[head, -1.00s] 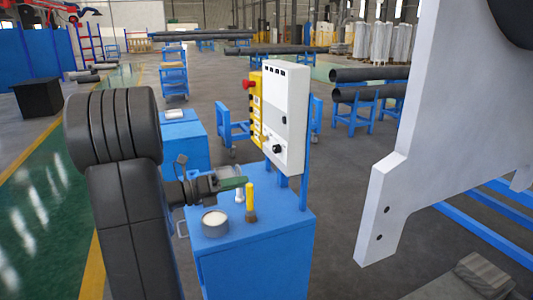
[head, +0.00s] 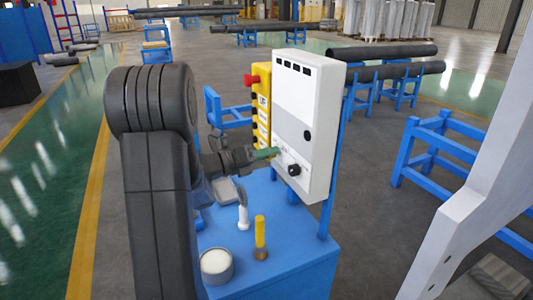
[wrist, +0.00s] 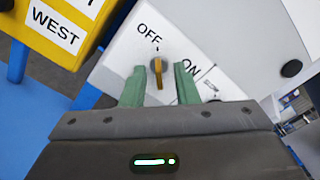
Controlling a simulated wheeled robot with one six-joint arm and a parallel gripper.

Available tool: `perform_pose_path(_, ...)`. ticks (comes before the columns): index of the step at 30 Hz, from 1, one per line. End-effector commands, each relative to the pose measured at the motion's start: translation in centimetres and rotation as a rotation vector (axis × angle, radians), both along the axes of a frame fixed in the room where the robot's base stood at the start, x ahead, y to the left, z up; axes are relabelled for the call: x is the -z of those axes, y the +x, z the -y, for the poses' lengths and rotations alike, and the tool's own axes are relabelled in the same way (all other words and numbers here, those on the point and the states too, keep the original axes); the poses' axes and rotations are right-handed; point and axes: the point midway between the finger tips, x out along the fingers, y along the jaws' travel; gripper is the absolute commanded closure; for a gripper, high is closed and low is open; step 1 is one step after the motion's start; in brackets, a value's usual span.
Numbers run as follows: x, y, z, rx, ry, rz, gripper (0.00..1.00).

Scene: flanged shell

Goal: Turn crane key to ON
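The crane key (wrist: 158,73) is a small brass-coloured piece in a round lock on the white control box (head: 306,115). In the wrist view it stands upright in the picture. The OFF label (wrist: 149,33) is above it to the left, and the ON label (wrist: 188,63) is to its right. My gripper (head: 270,153) is at the box's lower front, and its green fingers show in the wrist view. They are open, one on each side of the key, with gaps between. In the head view the key is hidden by the gripper.
A black knob (head: 294,170) sits right of my fingertips on the box. A yellow pendant (head: 259,112) with a red button hangs at the box's left. Below, the blue cabinet (head: 285,262) holds a round tin (head: 216,266), a yellow-handled tool (head: 260,236) and a white bottle-like item (head: 243,213).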

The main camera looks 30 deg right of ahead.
Motion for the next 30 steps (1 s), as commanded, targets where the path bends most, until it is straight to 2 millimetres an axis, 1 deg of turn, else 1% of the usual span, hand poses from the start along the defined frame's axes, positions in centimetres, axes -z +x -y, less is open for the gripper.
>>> perform_pose_path(7, 0.04, 0.01, 0.1, -0.001, 0.001, 0.0, 0.73)
perform_pose_path(8, 0.03, 0.0, 0.1, -0.001, 0.001, 0.0, 0.75)
perform_pose_path(9, 0.03, 0.0, 0.09, -0.001, 0.001, 0.0, 0.83)
perform_pose_path(12, 0.03, 0.01, 0.08, -0.001, 0.001, 0.0, 1.0)
perform_pose_path(23, 0.16, 0.02, 0.07, -0.001, -0.002, 0.024, 1.0)
perform_pose_path(30, 0.37, 0.02, 0.05, -0.001, -0.016, 0.141, 1.0)
